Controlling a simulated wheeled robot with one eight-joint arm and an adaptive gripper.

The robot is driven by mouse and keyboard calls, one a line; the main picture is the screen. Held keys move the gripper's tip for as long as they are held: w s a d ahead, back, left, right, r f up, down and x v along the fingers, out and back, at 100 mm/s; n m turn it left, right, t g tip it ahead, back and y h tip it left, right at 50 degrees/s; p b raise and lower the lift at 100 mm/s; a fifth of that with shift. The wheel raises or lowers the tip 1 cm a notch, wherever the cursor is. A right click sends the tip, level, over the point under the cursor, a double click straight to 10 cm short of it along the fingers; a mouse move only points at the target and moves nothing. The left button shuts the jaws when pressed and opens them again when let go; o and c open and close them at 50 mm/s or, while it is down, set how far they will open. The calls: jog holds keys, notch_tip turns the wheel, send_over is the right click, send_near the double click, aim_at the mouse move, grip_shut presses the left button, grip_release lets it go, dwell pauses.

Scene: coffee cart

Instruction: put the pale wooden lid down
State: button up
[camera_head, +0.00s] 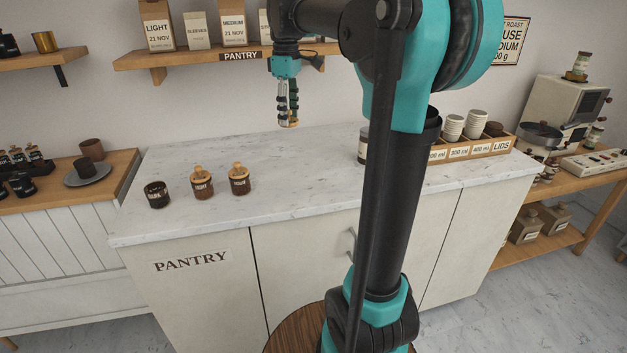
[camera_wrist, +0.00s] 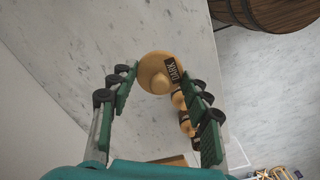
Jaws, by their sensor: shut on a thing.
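My gripper (camera_head: 289,105) is above the back part of the marble counter in the head view. It is shut on the pale wooden lid (camera_wrist: 158,75), a round disc with a knob, between the fingertips in the wrist view. The lid is a small tan edge (camera_head: 290,124) at the fingertips in the head view, apart from the counter. A dark jar labelled DARK (camera_head: 157,195) stands open on the counter at the left. Beside it stand the LIGHT jar (camera_head: 202,184) and the HOUSE jar (camera_head: 239,180), both with wooden lids on.
The marble counter (camera_head: 300,180) is clear between the jars and a dark jar (camera_head: 363,144) partly behind my arm. A wooden cup rack (camera_head: 470,149) stands at the right. A pantry shelf (camera_head: 205,56) with bags hangs behind my gripper. A round wooden thing (camera_wrist: 268,12) is at the wrist view's top right.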

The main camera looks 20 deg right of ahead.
aim_at(294, 183)
jog(key=shift+d+f, duration=0.25)
jog(key=shift+f, duration=0.05)
notch_tip(294, 183, down, 20)
jog(key=shift+r, duration=0.25)
jog(key=o, duration=0.9)
jog(key=shift+f, duration=0.1)
notch_tip(294, 183, up, 12)
jog(key=shift+r, duration=0.15)
dwell(0.3)
